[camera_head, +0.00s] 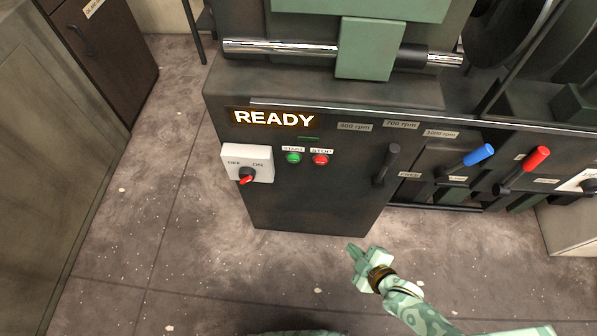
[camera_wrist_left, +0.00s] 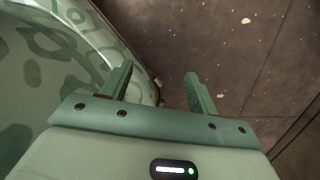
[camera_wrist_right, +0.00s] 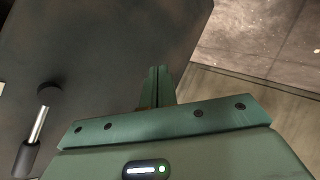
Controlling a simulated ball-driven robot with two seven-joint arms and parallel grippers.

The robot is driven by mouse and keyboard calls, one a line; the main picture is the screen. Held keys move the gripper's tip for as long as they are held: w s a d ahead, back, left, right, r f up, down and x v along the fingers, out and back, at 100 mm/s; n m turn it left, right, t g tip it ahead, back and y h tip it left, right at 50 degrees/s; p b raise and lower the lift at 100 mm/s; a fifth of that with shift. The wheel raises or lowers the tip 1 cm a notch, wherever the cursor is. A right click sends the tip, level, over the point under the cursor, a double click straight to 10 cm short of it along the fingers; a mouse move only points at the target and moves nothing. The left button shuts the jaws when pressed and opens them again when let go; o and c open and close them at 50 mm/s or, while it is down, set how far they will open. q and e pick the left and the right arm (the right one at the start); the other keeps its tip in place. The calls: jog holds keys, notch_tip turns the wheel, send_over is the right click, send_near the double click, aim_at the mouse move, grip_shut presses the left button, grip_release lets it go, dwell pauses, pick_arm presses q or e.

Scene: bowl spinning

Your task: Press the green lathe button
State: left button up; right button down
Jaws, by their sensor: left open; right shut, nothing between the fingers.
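The green START button (camera_head: 293,158) is on the dark front panel of the lathe (camera_head: 310,200), just left of the red STOP button (camera_head: 320,160). The lit sign (camera_head: 274,119) above it reads READY. My right gripper (camera_head: 354,252) is below and to the right of the button, apart from the panel. In the right wrist view its fingers (camera_wrist_right: 158,88) are together with nothing between them. My left gripper (camera_wrist_left: 157,85) shows only in the left wrist view, with fingers apart and empty over the floor.
A white OFF/ON switch box (camera_head: 247,163) with a red knob is left of the buttons. A dark lever (camera_head: 388,163), a blue-handled lever (camera_head: 479,155) and a red-handled lever (camera_head: 536,158) stick out to the right. A cabinet (camera_head: 105,50) stands at left. The floor (camera_head: 180,230) before the lathe is free.

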aim_at(289, 160)
jog(key=w+a+r+n+t+y, duration=0.2)
jog(key=a+r+n+y, duration=0.15)
jog(key=r+n, duration=0.35)
jog(key=w+a+r+n+t+y, duration=0.25)
jog(key=a+r+n, duration=0.2)
jog(key=r, duration=0.35)
pick_arm(q)
jog(key=shift+m+g+y, duration=0.3)
jog(key=shift+m+y, duration=0.1)
jog(key=shift+m, duration=0.3)
jog(key=shift+w+a+f+b, duration=0.25)
jog(key=shift+a+f+b, duration=0.5)
jog(key=shift+f+b, duration=0.5)
jog(key=shift+w+a+f+b, duration=0.25)
jog(key=shift+a+f+b, duration=0.6)
jog(key=shift+b, duration=0.65)
pick_arm(e)
jog(key=shift+w+d+x, duration=0.25)
jog(key=shift+d+x, duration=0.05)
jog(key=shift+x, duration=1.95)
jog(key=shift+w+d+x, duration=0.2)
jog(key=shift+d+x, duration=0.1)
jog(key=shift+x, duration=2)
jog(key=shift+w+d+x, duration=0.25)
jog(key=shift+d+x, duration=0.05)
jog(key=shift+x, duration=1.95)
pick_arm(q)
jog(key=shift+d, duration=0.1)
pick_arm(e)
jog(key=shift+f, duration=0.1)
